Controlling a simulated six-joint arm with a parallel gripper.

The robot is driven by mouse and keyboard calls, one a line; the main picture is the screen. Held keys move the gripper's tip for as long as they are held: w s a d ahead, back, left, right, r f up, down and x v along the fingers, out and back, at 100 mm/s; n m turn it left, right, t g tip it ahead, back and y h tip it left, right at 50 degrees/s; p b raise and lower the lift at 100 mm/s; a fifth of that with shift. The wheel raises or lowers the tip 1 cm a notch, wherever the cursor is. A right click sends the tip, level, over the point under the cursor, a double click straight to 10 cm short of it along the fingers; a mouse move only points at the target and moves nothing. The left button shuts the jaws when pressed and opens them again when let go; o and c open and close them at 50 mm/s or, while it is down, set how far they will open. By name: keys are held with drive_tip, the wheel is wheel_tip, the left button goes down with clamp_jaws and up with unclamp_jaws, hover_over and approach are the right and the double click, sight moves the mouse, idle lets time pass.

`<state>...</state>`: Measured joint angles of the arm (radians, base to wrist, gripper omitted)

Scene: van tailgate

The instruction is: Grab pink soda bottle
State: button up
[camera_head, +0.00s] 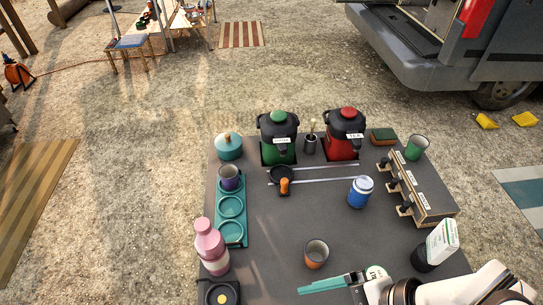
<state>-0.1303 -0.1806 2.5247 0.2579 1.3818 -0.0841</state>
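The pink soda bottle (211,246) stands upright near the left edge of the dark table, in front of the teal tray. It has a pink cap and a paler band around its body. My gripper (318,285) reaches in from the lower right with a teal finger pointing left. It is low in the picture, to the right of the bottle and clearly apart from it. The far side of the gripper is hard to make out, and nothing is visibly held at its tip.
An orange cup (316,254) stands just behind my gripper. A teal tray (218,208) holds a purple mug (230,178). A blue jar (360,191) stands farther back. The table (275,230) is clear between bottle and cup.

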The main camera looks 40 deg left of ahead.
sight(201, 243)
drive_tip(key=w+a+f+m+y, duration=0.2)
drive_tip(key=a+f+m+y, duration=0.15)
drive_tip(key=a, duration=0.45)
drive_tip(key=w+a+f+m+y, duration=0.25)
drive_tip(key=a+f+m, duration=0.2)
drive_tip(key=a, duration=0.35)
drive_tip(key=shift+g, duration=0.3)
drive_tip(key=x, duration=1)
drive_tip(key=s+r+x, duration=0.1)
drive_tip(key=x, duration=0.4)
drive_tip(key=shift+a, duration=0.25)
drive_tip(key=shift+y, duration=0.3)
clamp_jaws()
